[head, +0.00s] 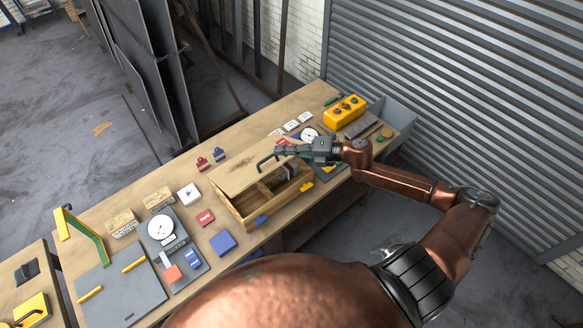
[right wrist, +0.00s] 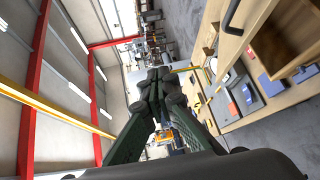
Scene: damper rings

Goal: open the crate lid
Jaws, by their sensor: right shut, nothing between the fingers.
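The wooden crate (head: 240,216) stands on the workbench, with dividers and dark items visible inside. Its light wooden lid (head: 238,176) is at the crate's far side, off the near part of the opening, so the inside shows. Whether it is tilted or slid back I cannot tell. A black bar handle (head: 262,163) is by the lid; it also shows in the right wrist view (right wrist: 231,18). My right gripper (head: 283,153) is shut and empty, over the lid's right end close to the handle. Whether they touch is unclear. My left gripper is not in view.
Left of the crate are a dial gauge (head: 161,228), a blue block (head: 223,242) and a grey board (head: 120,291). A yellow button box (head: 344,110) and a grey bin (head: 394,116) stand at the right end. A shutter wall rises behind.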

